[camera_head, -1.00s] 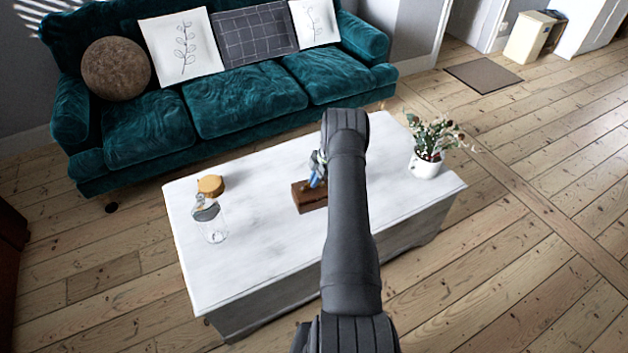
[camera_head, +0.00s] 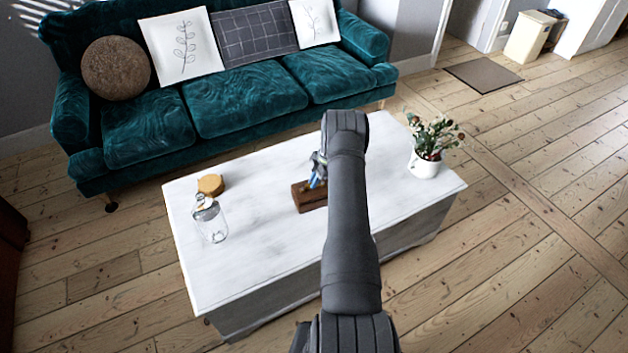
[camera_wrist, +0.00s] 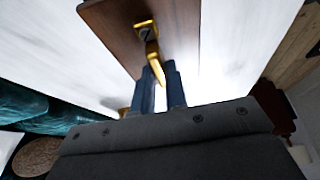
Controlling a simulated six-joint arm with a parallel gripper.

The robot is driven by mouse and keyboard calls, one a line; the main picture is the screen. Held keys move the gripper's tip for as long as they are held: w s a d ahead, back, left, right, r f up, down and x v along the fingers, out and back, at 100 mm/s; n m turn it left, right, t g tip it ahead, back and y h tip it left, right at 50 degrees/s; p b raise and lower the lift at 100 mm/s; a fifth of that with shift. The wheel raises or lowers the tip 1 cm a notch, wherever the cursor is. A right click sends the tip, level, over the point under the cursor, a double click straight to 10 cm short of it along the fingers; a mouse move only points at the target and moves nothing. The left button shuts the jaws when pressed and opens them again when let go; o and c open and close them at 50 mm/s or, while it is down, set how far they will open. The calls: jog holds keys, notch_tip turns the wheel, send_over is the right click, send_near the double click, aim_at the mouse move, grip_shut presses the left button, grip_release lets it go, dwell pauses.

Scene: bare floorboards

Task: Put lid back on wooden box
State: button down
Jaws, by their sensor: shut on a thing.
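A dark brown wooden box (camera_head: 311,198) is on the white table, left of my arm, which hides its right part. My gripper (camera_head: 318,170) is at the box's far side, its blue fingers pointing at it. In the wrist view a brown wooden panel (camera_wrist: 179,28) with brass fittings (camera_wrist: 151,48) fills the top middle. My gripper's fingers (camera_wrist: 160,78) are shut on the brass piece that sticks out from the panel. I cannot tell whether this panel is the lid or the box body, nor whether the two are apart.
On the white table (camera_head: 260,255) stand a glass jar (camera_head: 211,222), a round tan object (camera_head: 210,185) and a white pot with a plant (camera_head: 425,165). A teal sofa (camera_head: 240,100) is behind the table. The table's front left is clear.

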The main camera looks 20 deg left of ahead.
jog(key=shift+f, duration=0.5)
jog(key=c, duration=1.4)
grip_release()
jog(key=shift+o, duration=0.2)
jog(key=shift+r, duration=3.5)
jog(key=shift+f, duration=0.1)
jog(key=shift+f, duration=3.4)
jog(key=shift+r, duration=0.1)
